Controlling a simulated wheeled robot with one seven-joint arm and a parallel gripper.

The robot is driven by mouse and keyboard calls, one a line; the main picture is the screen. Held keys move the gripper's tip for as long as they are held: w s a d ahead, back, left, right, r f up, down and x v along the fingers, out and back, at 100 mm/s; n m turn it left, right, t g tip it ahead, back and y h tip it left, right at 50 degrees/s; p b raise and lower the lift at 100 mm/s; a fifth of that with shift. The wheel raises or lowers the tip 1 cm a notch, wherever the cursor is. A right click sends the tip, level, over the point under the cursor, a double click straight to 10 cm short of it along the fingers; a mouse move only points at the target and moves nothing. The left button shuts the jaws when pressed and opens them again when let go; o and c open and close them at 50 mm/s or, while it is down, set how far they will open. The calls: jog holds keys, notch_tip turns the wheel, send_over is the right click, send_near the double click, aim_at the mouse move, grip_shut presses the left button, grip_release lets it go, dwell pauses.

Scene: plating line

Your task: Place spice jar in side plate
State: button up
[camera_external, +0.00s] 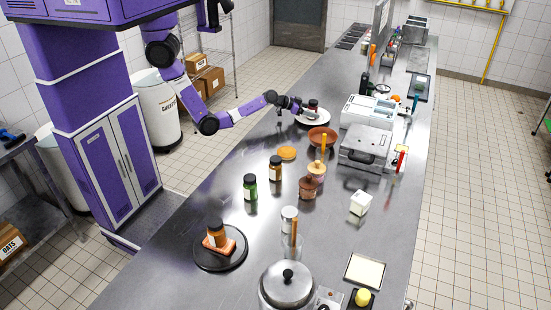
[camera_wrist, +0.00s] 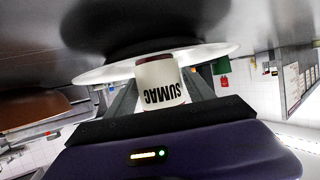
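The spice jar, with a white label reading SUMAC and a dark red band, shows upside down in the wrist view (camera_wrist: 162,82); its dark top shows in the external view (camera_external: 313,103). It is upright over the white side plate (camera_external: 325,120), whose pale rim also spans the wrist view (camera_wrist: 100,72). I cannot tell whether the jar's base touches the plate. My gripper (camera_external: 302,110) reaches in from the left at plate height. Its two fingers (camera_wrist: 160,95) lie against both sides of the jar, shut on it. The far side of the jar is hidden.
A terracotta bowl (camera_external: 322,138) stands close in front of the plate. A grey grill machine (camera_external: 366,150) is to the right. The counter's left edge is clear.

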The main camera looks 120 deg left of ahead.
jog(key=shift+o, duration=0.7)
jog(key=shift+r, duration=0.15)
jog(key=v, duration=1.2)
jog(key=shift+b, duration=0.35)
